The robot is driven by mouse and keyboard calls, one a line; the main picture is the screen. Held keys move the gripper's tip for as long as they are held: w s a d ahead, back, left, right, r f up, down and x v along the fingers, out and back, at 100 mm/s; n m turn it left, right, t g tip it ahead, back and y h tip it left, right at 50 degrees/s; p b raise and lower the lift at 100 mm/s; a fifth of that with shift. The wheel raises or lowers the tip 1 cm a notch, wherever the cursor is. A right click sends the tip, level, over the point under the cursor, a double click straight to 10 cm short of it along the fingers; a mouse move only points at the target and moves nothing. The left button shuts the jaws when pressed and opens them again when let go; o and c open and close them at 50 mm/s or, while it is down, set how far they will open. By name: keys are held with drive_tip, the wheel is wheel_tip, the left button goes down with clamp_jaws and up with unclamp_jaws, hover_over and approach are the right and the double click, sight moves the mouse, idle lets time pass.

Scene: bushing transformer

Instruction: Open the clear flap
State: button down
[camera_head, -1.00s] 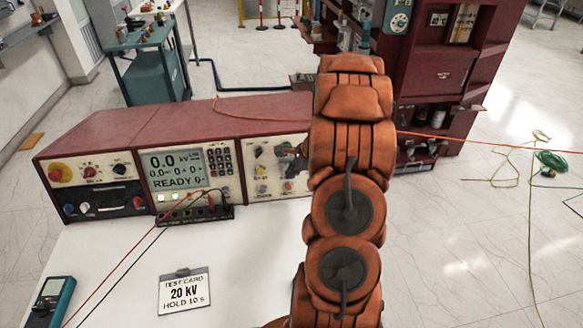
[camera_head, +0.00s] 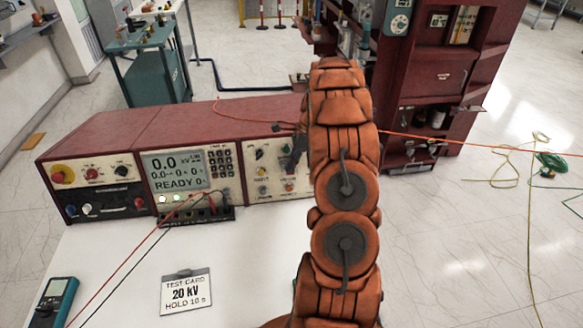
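The red test console (camera_head: 180,128) stands on the white table, with three control panels facing me. The clear flap cannot be made out in this view. The right panel (camera_head: 262,172) has small knobs and a reddish button (camera_head: 289,187), and its right end is hidden behind my orange arm. A dark part, seemingly of my gripper (camera_head: 291,157), shows at the arm's left edge in front of the right panel. The fingers are too small and too covered to tell open from shut, or whether they touch anything.
A test card (camera_head: 186,292) and a teal multimeter (camera_head: 53,299) lie on the white table (camera_head: 120,260). Red and black leads run from a terminal strip (camera_head: 200,215) below the display. An orange cable (camera_head: 470,147) crosses behind my arm. A dark red cabinet (camera_head: 440,75) stands behind.

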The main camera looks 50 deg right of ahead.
drive_tip(key=shift+w+d+r+g+y, duration=0.2)
drive_tip(key=shift+w+r+g+y, duration=0.15)
drive_tip(key=shift+g+y, duration=0.35)
idle(0.5)
drive_tip(key=c, duration=1.4)
unclamp_jaws()
drive_tip(key=shift+o, duration=0.2)
drive_tip(key=shift+r, duration=0.1)
wheel_tip(320, 180, up, 10)
